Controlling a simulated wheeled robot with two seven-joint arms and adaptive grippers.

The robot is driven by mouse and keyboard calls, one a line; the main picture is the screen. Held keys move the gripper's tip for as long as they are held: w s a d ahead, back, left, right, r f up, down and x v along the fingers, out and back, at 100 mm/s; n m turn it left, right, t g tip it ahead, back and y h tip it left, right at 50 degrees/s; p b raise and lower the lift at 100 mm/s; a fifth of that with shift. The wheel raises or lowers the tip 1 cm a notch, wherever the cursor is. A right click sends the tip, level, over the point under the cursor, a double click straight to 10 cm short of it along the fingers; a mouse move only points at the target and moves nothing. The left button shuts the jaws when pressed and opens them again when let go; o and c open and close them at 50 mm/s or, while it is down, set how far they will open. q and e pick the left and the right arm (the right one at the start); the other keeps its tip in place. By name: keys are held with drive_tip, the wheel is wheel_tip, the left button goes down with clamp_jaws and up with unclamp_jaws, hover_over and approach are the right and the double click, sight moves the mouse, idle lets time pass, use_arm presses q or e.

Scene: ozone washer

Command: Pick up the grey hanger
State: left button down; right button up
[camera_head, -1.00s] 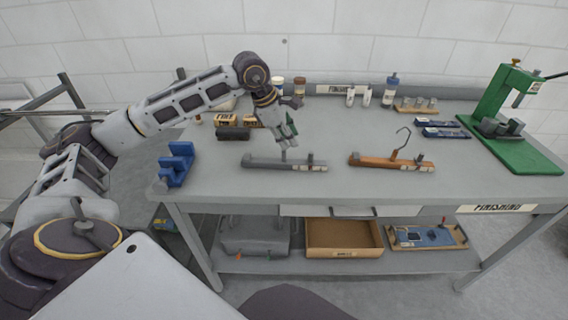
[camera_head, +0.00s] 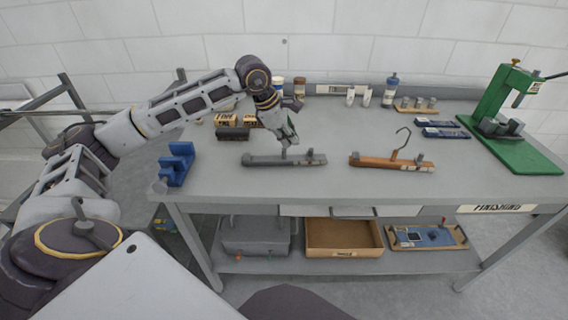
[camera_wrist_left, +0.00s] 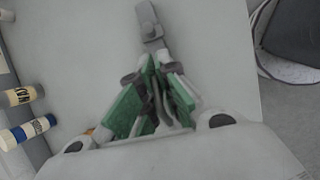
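The grey hanger (camera_head: 262,161) lies flat on the bench top in the head view, left of a brown wooden hanger. My left gripper (camera_head: 289,142) points down over its middle, with the fingertips at the hook stem. In the left wrist view, the green-padded fingers of my left gripper (camera_wrist_left: 153,76) are drawn together around the hook, and part of the grey hanger (camera_wrist_left: 150,22) shows beyond the tips. The hanger still appears to rest on the bench. The hook is largely hidden by the fingers. My right gripper is not in view.
The brown wooden hanger (camera_head: 375,161) lies to the right with its hook up. A blue stand (camera_head: 178,164) is at the left edge, and a green press (camera_head: 508,125) is at the far right. Bottles and small blocks line the back. The bench front is clear.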

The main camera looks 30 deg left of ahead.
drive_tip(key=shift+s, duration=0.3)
use_arm(q)
drive_tip(key=shift+r, duration=0.15)
wheel_tip(320, 180, up, 10)
drive_tip(key=shift+p, duration=0.35)
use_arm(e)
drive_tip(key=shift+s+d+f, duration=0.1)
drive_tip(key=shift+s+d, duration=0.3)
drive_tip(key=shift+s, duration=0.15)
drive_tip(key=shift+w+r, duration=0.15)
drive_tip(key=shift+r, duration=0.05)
